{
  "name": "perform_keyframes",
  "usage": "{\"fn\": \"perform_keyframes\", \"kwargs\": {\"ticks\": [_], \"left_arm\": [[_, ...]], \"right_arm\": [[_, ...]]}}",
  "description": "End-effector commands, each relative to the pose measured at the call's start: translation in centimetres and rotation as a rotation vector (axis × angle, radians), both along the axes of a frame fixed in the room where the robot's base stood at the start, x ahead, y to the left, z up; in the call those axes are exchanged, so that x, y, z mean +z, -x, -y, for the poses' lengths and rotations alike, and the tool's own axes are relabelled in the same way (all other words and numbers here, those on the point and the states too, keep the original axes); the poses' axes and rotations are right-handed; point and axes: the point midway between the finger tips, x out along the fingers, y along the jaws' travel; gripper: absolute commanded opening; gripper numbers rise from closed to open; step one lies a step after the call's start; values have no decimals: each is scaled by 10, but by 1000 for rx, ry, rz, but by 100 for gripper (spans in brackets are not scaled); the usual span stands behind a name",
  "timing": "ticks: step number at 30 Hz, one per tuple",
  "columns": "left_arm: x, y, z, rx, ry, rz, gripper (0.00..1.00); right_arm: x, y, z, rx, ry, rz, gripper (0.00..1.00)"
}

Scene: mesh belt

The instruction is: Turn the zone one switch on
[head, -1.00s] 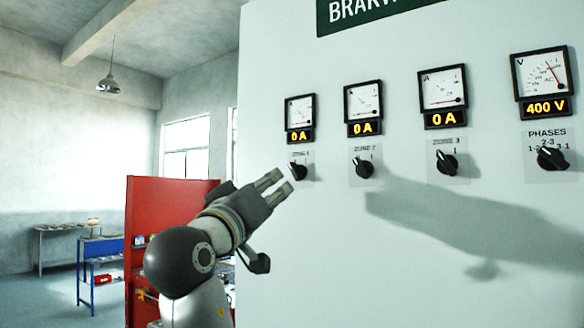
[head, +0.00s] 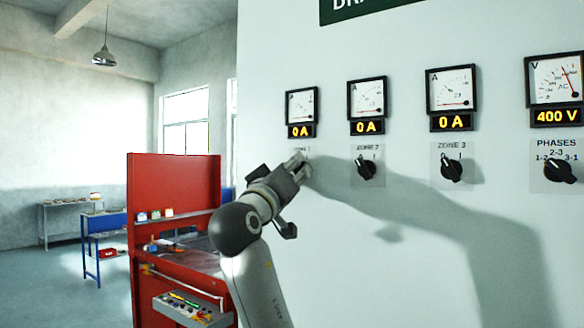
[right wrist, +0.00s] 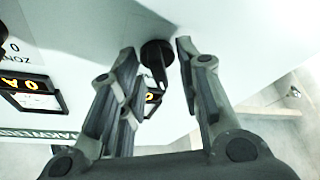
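The zone one switch is a black rotary knob (right wrist: 157,56) on the pale panel (head: 400,240). In the right wrist view it stands between the two open fingertips of my right gripper (right wrist: 154,48), with a gap on each side. In the head view my right gripper (head: 301,164) covers this knob, and only a little of its label plate shows above. The zone one meter (head: 300,106) above reads 0 A. My left gripper is not in view.
The zone 2 knob (head: 367,170), zone 3 knob (head: 451,169) and phases knob (head: 560,171) sit to the right on the same panel. The voltage display (head: 558,116) reads 400 V. A red workbench (head: 172,185) stands behind my arm at left.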

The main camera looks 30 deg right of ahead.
Motion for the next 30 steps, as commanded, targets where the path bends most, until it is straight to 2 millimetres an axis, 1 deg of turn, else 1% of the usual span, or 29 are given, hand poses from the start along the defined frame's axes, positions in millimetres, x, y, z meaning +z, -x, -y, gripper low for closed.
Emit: {"fn": "perform_keyframes", "kwargs": {"ticks": [4,5,12,23,30], "left_arm": [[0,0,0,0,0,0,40],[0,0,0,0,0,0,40],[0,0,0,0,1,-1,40],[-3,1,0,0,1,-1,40],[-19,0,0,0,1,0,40]], "right_arm": [[-1,0,0,0,0,0,32],[0,0,0,0,0,0,31],[0,0,0,1,1,0,0],[-1,0,0,0,-4,12,0],[-3,0,-1,2,-39,101,0]]}}
